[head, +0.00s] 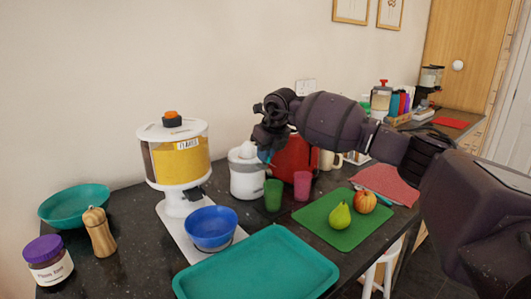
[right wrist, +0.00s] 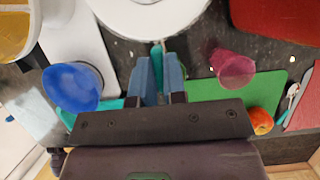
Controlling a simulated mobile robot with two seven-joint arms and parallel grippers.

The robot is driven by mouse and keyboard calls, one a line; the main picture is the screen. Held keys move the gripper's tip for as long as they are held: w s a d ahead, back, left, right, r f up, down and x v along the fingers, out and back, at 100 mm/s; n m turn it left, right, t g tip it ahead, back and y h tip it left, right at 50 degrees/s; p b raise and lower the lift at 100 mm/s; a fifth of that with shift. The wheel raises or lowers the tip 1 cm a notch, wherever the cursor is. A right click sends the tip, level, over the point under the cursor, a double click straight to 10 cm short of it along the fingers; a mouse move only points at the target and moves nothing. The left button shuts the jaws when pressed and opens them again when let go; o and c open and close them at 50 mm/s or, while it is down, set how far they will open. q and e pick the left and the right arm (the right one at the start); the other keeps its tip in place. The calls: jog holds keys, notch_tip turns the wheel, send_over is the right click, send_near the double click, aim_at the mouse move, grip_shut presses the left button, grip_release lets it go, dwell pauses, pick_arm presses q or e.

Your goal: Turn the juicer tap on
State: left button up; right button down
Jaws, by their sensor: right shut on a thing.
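The white juicer (head: 248,180) stands on the dark counter against the wall, with a white knob on top. In the right wrist view its round white body (right wrist: 150,14) is at the top edge. My right gripper (head: 265,155) is at the juicer's front right side, pointing down. In the right wrist view its blue fingers (right wrist: 161,75) are close together at the juicer's front edge, shut on the small tap (right wrist: 158,50), which is mostly hidden between them. A green cup (head: 273,196) stands just below the gripper. My left gripper is not in view.
A cereal dispenser (head: 184,162) and a blue bowl (head: 211,228) stand left of the juicer. A pink cup (head: 302,186) and a red appliance (head: 296,158) are to its right. A teal tray (head: 255,272) and a green board (head: 343,233) with fruit lie in front.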

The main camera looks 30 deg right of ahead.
dwell(0.3)
jog(key=c, duration=1.3)
grip_release()
jog(key=shift+o, duration=0.6)
jog(key=p+v, duration=0.1)
jog(key=v, duration=0.9)
jog(key=shift+s+r+p, duration=0.2)
jog(key=shift+r+p, duration=0.1)
jog(key=shift+r, duration=0.05)
